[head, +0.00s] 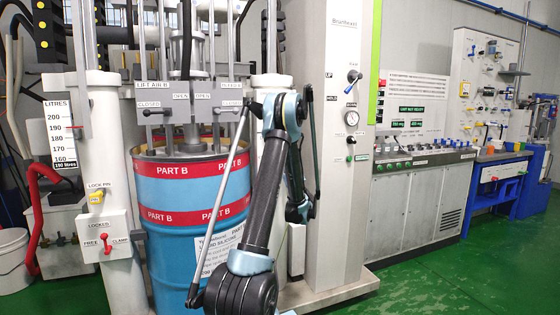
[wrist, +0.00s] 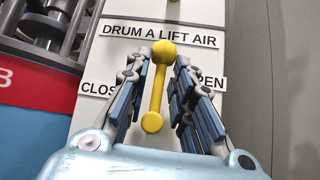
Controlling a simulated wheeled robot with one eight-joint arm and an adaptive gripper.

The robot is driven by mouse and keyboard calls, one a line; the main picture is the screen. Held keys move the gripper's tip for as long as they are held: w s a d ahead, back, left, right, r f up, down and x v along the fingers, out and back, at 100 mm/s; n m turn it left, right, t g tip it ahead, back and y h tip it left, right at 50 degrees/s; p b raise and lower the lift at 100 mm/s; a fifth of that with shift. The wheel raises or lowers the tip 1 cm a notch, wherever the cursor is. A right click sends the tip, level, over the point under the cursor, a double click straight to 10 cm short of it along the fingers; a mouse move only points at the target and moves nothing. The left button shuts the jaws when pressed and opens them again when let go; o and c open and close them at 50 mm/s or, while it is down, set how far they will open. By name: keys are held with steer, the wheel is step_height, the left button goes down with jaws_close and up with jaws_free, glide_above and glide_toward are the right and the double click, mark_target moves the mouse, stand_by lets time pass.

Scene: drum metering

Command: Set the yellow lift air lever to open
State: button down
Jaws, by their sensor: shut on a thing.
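The yellow lift air lever (wrist: 157,88) is in the middle of the wrist view, under the label "DRUM A LIFT AIR" (wrist: 158,35). It stands nearly upright in the picture, with a large round knob at its top and a smaller round end below. A partly covered closed label (wrist: 94,88) is to its left and a partly covered open label (wrist: 212,83) to its right. My gripper (wrist: 163,56) has its fingers on both sides of the lever and is shut on it near the top knob. In the head view my arm hides this lever.
In the head view a blue drum (head: 180,245) marked "PART B" stands left of my arm. A grey column (head: 338,190) with a gauge stands behind my arm. A control console (head: 415,200) is to the right. Green floor (head: 450,275) is clear at front right.

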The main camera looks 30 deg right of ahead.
steer(key=shift+w, duration=0.25)
steer(key=c, duration=1.7)
jaws_free()
steer(key=v, duration=0.7)
steer(key=shift+s+f, duration=0.15)
steer(key=shift+s, duration=0.05)
